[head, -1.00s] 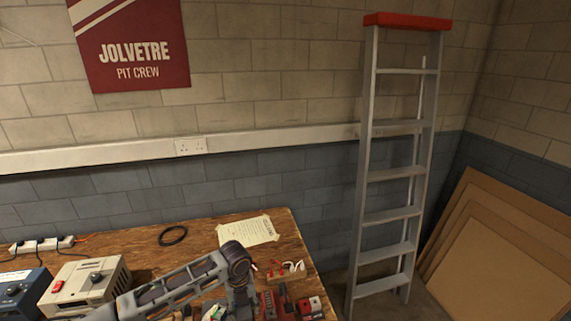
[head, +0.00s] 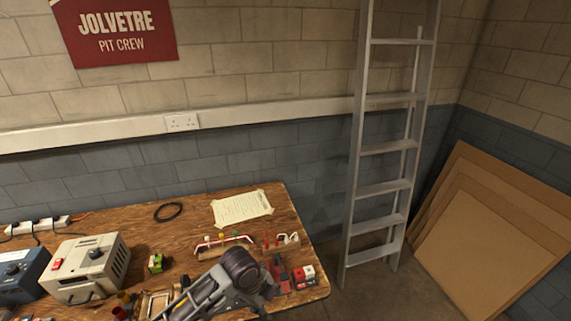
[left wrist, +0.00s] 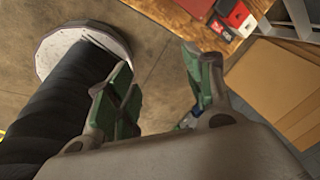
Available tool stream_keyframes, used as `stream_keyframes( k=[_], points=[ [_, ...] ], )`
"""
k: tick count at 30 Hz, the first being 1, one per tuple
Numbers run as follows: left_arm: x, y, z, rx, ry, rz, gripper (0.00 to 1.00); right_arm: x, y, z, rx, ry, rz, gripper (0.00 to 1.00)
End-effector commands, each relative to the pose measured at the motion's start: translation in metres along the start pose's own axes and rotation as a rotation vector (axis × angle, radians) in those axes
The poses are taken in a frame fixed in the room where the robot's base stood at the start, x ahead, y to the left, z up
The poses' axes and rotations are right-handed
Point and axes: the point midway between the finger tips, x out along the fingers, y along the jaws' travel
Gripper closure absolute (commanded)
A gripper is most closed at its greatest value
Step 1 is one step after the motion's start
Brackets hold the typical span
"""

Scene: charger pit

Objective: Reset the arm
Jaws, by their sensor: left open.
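My left arm (head: 205,296) reaches in from the bottom of the head view, over the front right part of the wooden bench. In the left wrist view my left gripper (left wrist: 158,65) is open, its two green-padded fingers apart with nothing between them. Bare floor shows beyond the fingers, and the bench corner with red and grey items (left wrist: 232,14) is at the top. My right gripper is in neither view.
The bench (head: 135,243) holds a beige power unit (head: 88,268), a blue unit (head: 24,275), a black cable loop (head: 168,211), a paper sheet (head: 242,208) and red tools near its right edge. A ladder (head: 352,190) and brown boards (head: 490,235) stand to the right.

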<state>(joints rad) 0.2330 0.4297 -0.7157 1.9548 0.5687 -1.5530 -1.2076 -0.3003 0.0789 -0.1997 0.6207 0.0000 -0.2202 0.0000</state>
Motion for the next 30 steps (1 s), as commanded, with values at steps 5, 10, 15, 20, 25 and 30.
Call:
stream_keyframes(
  k=[5, 10, 15, 20, 25, 30],
  points=[
    [-0.007, 0.009, -0.009, -0.182, 0.019, -0.038, 0.48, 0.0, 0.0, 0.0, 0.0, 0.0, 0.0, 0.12],
    [-0.015, 0.018, -0.011, -0.364, 0.028, -0.072, 0.48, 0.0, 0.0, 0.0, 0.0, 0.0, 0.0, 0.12],
    [-0.023, 0.029, -0.007, -0.554, 0.033, -0.102, 0.48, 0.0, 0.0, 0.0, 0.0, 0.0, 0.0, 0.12],
    [-0.031, 0.042, 0.001, -0.74, 0.031, -0.128, 0.48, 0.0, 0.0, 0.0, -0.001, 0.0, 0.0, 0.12],
    [-0.039, 0.059, 0.013, -0.943, 0.022, -0.154, 0.48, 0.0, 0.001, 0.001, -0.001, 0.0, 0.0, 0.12],
    [-0.049, 0.08, 0.028, -1.149, 0.003, -0.183, 0.48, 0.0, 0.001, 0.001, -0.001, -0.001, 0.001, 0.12]
  ],
)
